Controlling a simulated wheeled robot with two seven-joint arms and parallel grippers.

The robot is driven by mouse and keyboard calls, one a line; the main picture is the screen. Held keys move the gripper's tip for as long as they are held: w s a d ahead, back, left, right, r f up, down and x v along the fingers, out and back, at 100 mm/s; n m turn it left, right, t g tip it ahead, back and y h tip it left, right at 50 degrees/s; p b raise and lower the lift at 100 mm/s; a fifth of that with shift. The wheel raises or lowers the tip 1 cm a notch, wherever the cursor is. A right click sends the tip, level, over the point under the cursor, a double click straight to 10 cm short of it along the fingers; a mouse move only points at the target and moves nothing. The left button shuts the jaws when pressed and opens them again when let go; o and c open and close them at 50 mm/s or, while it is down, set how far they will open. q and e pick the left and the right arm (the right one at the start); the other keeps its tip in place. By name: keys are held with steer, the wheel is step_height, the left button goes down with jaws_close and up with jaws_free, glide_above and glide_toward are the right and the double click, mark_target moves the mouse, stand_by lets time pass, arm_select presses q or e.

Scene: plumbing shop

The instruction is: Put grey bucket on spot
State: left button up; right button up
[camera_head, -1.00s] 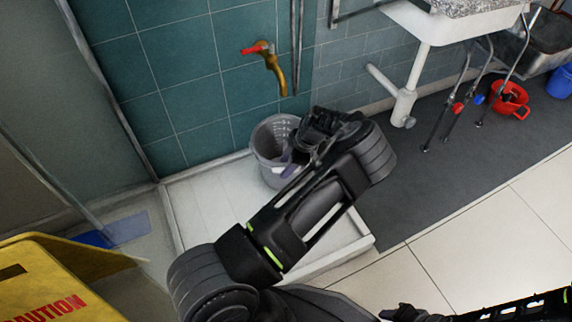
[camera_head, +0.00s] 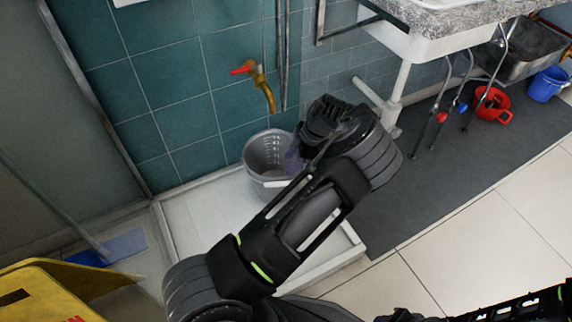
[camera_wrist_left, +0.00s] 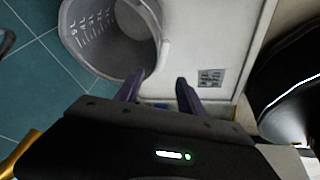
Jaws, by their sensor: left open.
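The grey bucket (camera_head: 262,158) stands upright in the white tray (camera_head: 198,212) on the floor, below the tap. It also shows at the upper left of the left wrist view (camera_wrist_left: 85,40), looking into its open mouth. My left gripper (camera_head: 294,160) is at the bucket's right side, with its purple fingers partly hidden by my own wrist. In the left wrist view its fingers (camera_wrist_left: 160,88) are apart with nothing between them. The left finger overlaps the bucket's rim; I cannot tell whether they touch. My right gripper (camera_head: 400,314) is cut off at the bottom edge. I cannot make out a marked spot.
A brass tap with red handle (camera_head: 256,82) is on the teal wall above the bucket. A sink (camera_head: 430,40) and pipes are to the right. A red pot (camera_head: 492,105) and blue bucket (camera_head: 547,84) stand on the dark mat (camera_head: 440,180). A yellow caution sign (camera_head: 45,292) is at lower left.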

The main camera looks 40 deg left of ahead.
stand_by(0.8)
arm_select(q)
steer(key=s+f+m+h, duration=0.2)
steer(key=s+f+m, duration=0.3)
steer(key=s+f, duration=0.5)
steer(key=s+d+f+m+h, duration=0.2)
steer(key=s+d+f+m, duration=0.35)
steer(key=s+d, duration=0.3)
steer(key=s+d+r+m+t+h, duration=0.1)
steer(key=s+d+r+m+h, duration=0.1)
steer(key=d+m, duration=0.4)
steer(key=s+d+r+m+t+h, duration=0.2)
steer(key=d+m, duration=0.5)
steer(key=d, duration=0.6)
steer(key=shift+s+d+r, duration=0.35)
steer(key=shift+s+r, duration=0.25)
steer(key=shift+s, duration=0.25)
